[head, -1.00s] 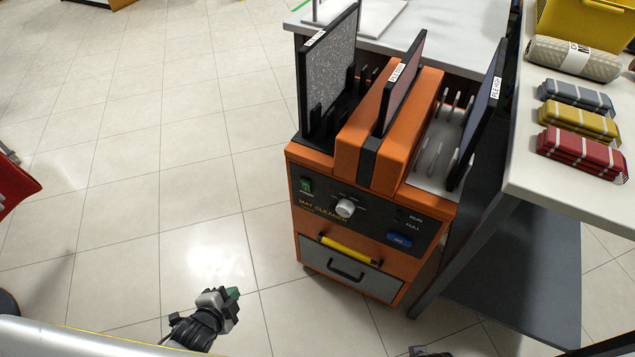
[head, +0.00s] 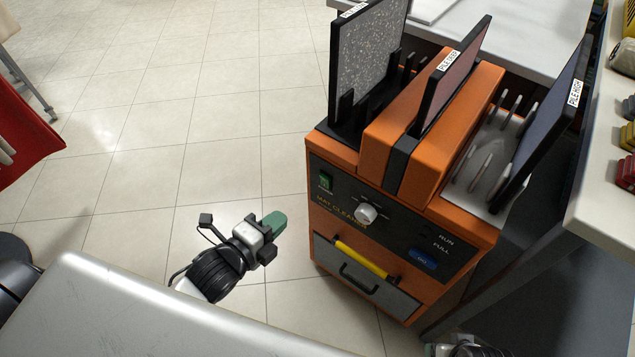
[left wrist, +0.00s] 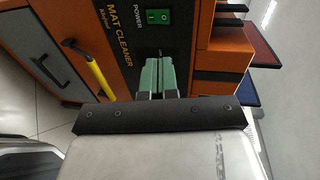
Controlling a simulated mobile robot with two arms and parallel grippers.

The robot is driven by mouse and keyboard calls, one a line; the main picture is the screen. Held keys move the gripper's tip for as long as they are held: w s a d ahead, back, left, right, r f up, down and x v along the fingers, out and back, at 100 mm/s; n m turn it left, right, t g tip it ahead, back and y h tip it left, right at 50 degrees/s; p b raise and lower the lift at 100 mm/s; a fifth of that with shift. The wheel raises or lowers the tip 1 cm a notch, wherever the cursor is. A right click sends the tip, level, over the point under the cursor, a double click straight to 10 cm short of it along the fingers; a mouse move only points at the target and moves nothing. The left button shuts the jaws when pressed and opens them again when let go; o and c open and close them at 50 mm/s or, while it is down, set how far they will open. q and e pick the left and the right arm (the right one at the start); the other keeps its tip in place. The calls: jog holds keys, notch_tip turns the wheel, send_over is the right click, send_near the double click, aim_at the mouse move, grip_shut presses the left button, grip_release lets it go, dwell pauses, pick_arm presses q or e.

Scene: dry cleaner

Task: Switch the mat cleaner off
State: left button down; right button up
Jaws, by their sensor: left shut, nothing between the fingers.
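The orange mat cleaner (head: 323,155) stands right of centre in the head view, with a dark control panel on its front. Its green power switch (head: 326,181) is at the panel's upper left; the switch also shows in the left wrist view (left wrist: 158,16). A white knob (head: 366,213) and a blue button (head: 423,259) are on the same panel. My left gripper (head: 274,222) is shut and empty, its green fingers in front of the machine, lower left of the switch. In the left wrist view its fingers (left wrist: 158,75) point toward the panel. Part of my right arm shows at the bottom edge; its fingers are not clear.
Mats stand in the slots on top, including a speckled grey one (head: 365,60) and a dark one (head: 545,120). A yellow handle (head: 360,260) crosses the front above a grey drawer (head: 365,285). A white table (head: 600,205) is at the right.

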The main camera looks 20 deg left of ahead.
pick_arm(q)
jog(key=b, duration=0.2)
send_near(323, 178)
jog(key=w+d+f, duration=0.1)
jog(key=w+f, duration=0.1)
jog(key=w, duration=0.2)
jog(key=w+d, duration=0.1)
jog(key=w, duration=0.1)
jog(key=shift+w+d+r, duration=0.1)
jog(key=shift+d+r, duration=0.05)
jog(key=shift+d, duration=0.1)
jog(key=shift+w+d+r+b, duration=0.1)
jog(key=shift+w+b, duration=0.2)
pick_arm(e)
jog(key=v, duration=0.8)
jog(key=shift+t, duration=0.3)
jog(key=shift+w+d+r, duration=0.1)
jog(key=shift+w+d, duration=0.05)
